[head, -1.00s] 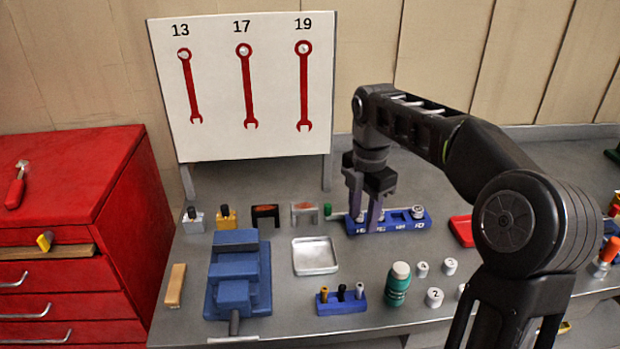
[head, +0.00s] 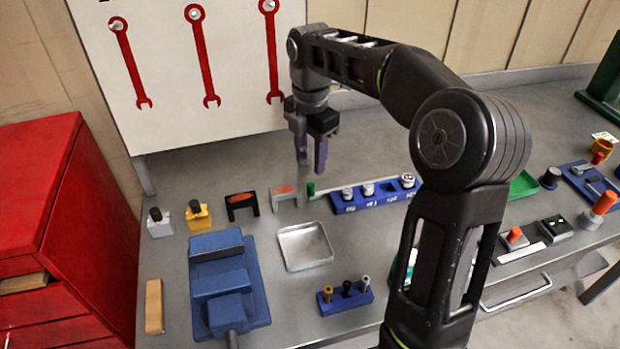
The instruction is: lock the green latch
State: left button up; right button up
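I cannot pick out a green latch for certain. The green things in view are a small green-ended rod (head: 311,188) beside the blue rack, a green tray (head: 523,185) right of my arm, and a tall green stand (head: 604,88) at the far right edge. My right gripper (head: 311,168) hangs above the bench, fingers down, behind and left of the blue rack (head: 374,197). My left gripper is not in view.
A blue vise (head: 226,283), metal tray (head: 305,247) and small blue holder (head: 346,298) stand on the left bench. At right are a blue board (head: 590,187) and small black boxes (head: 557,227). My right arm hides part of the bench middle. A tool panel (head: 180,110) rises behind.

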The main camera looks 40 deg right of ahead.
aim_at(311, 184)
notch_tip(311, 184, down, 7)
jog(key=shift+f, duration=0.1)
dwell(0.3)
jog(key=shift+c, duration=0.2)
grip_shut()
dwell(0.8)
